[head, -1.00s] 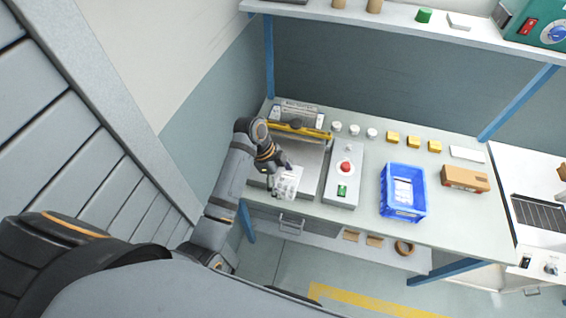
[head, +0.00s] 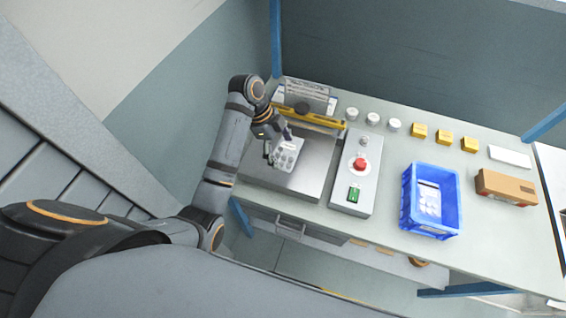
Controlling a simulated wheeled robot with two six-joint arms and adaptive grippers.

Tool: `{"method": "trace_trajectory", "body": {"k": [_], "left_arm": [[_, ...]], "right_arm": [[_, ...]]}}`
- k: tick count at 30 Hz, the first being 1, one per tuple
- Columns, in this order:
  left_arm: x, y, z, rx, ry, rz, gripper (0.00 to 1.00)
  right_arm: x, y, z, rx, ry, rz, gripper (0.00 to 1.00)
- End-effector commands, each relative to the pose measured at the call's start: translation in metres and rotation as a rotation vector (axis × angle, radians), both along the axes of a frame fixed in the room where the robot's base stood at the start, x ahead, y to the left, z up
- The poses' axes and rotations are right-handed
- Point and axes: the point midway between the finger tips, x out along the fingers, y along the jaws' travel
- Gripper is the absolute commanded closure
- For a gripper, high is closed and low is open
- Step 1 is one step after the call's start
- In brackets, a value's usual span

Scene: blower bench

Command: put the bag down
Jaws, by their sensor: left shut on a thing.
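The bag (head: 287,157) is a small whitish pouch with darker spots. My left gripper (head: 276,153) is shut on it, over the grey metal plate (head: 305,185) of the machine at the left of the bench. I cannot tell whether the bag touches the plate. A yellow bar (head: 318,119) crosses the machine just behind the gripper. The blue crate (head: 408,207) stands to the right and holds whitish bags. My right gripper is not in view.
A control box (head: 345,203) with a red button (head: 360,164) and a green switch (head: 354,194) stands right of the plate. White jars, yellow blocks (head: 443,137) and a cardboard box (head: 507,188) line the back and right. Bare bench (head: 385,180) lies between control box and crate.

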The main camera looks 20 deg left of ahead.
Motion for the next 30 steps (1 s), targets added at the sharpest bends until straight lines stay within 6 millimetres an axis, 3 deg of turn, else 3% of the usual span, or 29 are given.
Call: {"method": "trace_trajectory", "body": {"k": [1,2,4,11,14,19,29,30], "left_arm": [[0.009,0.002,-0.017,0.001,-0.002,0.001,0.44],[0.012,0.003,-0.021,0.001,-0.001,0.000,0.44],[0.019,0.004,-0.020,0.000,0.000,0.001,0.44],[0.026,0.005,-0.029,0.000,-0.001,-0.001,0.44],[0.027,0.006,-0.042,0.000,0.004,0.000,0.44],[0.028,0.006,-0.063,0.001,0.000,-0.001,0.44],[0.028,0.006,-0.067,0.001,0.000,-0.001,0.44],[0.028,0.006,-0.067,0.001,-0.001,-0.001,0.05]], "right_arm": [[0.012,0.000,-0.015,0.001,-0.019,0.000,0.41],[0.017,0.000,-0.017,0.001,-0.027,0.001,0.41],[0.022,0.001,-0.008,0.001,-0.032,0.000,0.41],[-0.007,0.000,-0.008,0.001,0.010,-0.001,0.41],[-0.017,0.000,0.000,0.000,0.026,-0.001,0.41],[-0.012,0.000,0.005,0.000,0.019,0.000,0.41],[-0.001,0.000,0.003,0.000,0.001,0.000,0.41],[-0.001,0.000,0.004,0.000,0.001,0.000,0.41]]}}
